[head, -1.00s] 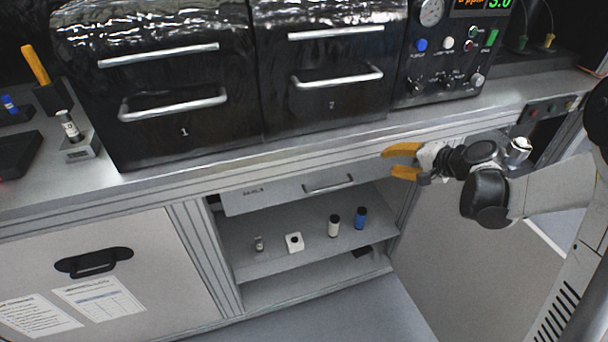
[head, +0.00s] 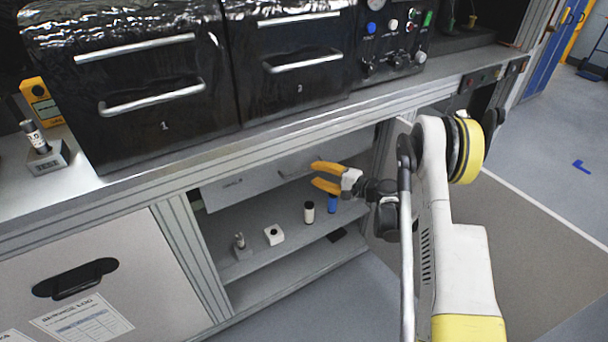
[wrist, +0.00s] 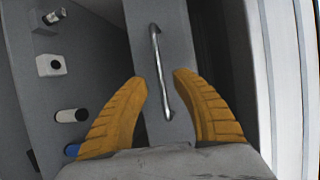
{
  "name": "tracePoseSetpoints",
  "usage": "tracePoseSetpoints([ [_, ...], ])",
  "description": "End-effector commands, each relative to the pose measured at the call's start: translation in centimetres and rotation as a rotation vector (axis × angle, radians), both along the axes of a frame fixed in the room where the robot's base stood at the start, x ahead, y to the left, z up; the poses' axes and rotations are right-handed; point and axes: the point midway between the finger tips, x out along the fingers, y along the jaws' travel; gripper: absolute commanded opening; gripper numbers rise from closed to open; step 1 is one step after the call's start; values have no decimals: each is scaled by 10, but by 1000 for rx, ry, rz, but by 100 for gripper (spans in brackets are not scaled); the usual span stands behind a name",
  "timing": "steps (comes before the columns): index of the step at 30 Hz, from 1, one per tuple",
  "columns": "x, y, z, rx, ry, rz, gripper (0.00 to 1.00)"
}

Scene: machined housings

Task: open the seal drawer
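The seal drawer (head: 232,192) has a grey front with a small label, under the worktop and above an open shelf. Its silver bar handle (wrist: 155,50) shows clearly in the wrist view, while in the head view it is partly hidden near my fingers. My gripper (head: 316,175) has two orange fingers and is open in front of the drawer's right part. In the wrist view my gripper (wrist: 161,78) has its fingertips on either side of the lower part of the handle, with gaps visible. I cannot tell how far the handle is in depth.
On the shelf (head: 262,262) below stand a metal fitting (head: 240,243), a white block (head: 274,235), a white cylinder with a dark top (head: 309,212) and a blue cylinder (head: 332,204). The worktop edge (head: 300,131) runs above my gripper.

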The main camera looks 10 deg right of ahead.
Motion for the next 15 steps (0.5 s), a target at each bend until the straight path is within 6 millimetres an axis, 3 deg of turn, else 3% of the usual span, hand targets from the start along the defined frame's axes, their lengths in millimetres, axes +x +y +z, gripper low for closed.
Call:
tracePoseSetpoints([
  [6,26,23,-9,0,1,1,32],
  [15,35,30,-9,0,0,-1,32],
])
